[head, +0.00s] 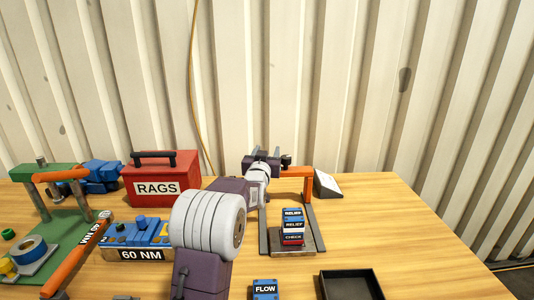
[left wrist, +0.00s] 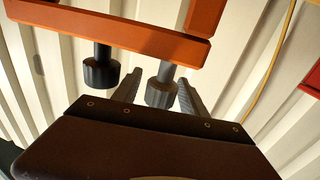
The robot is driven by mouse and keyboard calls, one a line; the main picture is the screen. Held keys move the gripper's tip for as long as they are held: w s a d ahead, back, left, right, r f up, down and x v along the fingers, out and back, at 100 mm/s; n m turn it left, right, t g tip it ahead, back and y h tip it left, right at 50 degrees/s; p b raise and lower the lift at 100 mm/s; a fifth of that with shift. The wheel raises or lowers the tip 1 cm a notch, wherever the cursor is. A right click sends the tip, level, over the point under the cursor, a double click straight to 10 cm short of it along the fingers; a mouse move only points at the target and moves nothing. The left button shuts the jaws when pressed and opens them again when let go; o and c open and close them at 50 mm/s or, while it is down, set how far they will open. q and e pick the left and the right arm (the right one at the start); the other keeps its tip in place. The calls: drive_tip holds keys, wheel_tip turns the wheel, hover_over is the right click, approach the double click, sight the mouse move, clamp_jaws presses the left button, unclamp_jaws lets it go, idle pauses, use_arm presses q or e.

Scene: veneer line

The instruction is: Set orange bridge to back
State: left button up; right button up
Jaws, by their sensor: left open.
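The orange bridge (head: 295,171) stands at the far end of two grey rails, its right leg over the right rail (head: 315,231). Its left part is hidden behind my left arm. In the left wrist view, the bridge shows as an orange bar (left wrist: 110,28) with two dark knobs under it in the picture. My left gripper (head: 268,157) is at the bridge's left side. Its fingers (left wrist: 158,95) are open, one on each side of a dark knob (left wrist: 162,90). I cannot tell whether they touch it. My right gripper is not in view.
A stack of blocks marked RELIEF and CHECK (head: 293,226) stands on a plate between the rails. A FLOW block (head: 265,289) and black tray (head: 350,274) lie in front. The red RAGS box (head: 160,180), 60 NM block (head: 140,255) and green fixture (head: 42,168) are left.

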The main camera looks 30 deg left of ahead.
use_arm(q)
drive_tip(key=shift+s+d, duration=0.1)
drive_tip(key=shift+s, duration=0.05)
drive_tip(key=v, duration=0.9)
drive_tip(key=shift+b, duration=0.35)
